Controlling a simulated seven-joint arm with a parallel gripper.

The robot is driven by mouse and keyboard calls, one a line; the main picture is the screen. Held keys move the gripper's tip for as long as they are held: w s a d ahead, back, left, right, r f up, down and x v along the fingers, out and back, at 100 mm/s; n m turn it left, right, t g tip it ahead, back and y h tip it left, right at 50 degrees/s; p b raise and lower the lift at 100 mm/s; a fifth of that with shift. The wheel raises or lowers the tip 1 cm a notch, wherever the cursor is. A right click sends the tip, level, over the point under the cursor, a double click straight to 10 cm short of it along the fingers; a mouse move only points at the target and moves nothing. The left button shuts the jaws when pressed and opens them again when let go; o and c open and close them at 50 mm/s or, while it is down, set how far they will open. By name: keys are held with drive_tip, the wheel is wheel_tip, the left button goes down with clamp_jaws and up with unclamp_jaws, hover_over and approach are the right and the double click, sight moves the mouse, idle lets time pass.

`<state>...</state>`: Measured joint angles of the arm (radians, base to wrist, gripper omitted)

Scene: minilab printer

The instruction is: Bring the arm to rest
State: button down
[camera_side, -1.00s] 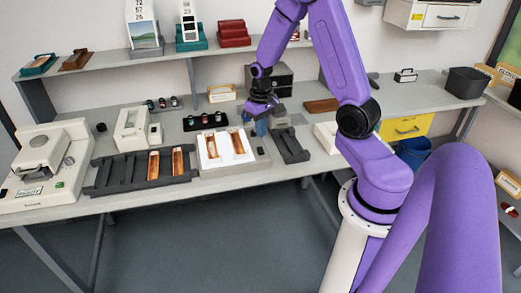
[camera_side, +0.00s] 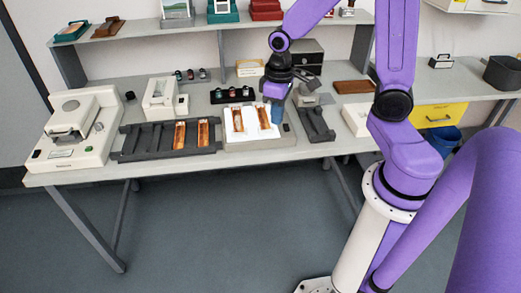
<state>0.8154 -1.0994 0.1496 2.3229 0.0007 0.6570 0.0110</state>
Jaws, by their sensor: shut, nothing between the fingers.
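My gripper (camera_side: 276,108) hangs from my purple arm over the bench, pointing down, with its blue end just right of the white light panel. It is shut and empty. The white panel (camera_side: 233,136) has two orange-brown strips (camera_side: 263,117) on it. The fingers are small in this view, and I cannot tell whether they touch anything below.
A dark rack (camera_side: 148,143) with two more orange-brown strips lies left of the panel. A white machine (camera_side: 75,125) stands at the bench's left end. A dark grey tray (camera_side: 317,124) and a small grey device (camera_side: 306,98) are close to the gripper's right. Bare floor lies in front.

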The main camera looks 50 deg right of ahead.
drive_tip(key=s+a+r+n, duration=0.3)
drive_tip(key=s+a+n, duration=0.1)
drive_tip(key=s, duration=0.5)
drive_tip(key=s+a+r+n, duration=0.3)
drive_tip(key=s+n, duration=0.2)
drive_tip(key=s, duration=0.3)
drive_tip(key=shift+s+a, duration=0.4)
drive_tip(key=c, duration=1.8)
unclamp_jaws()
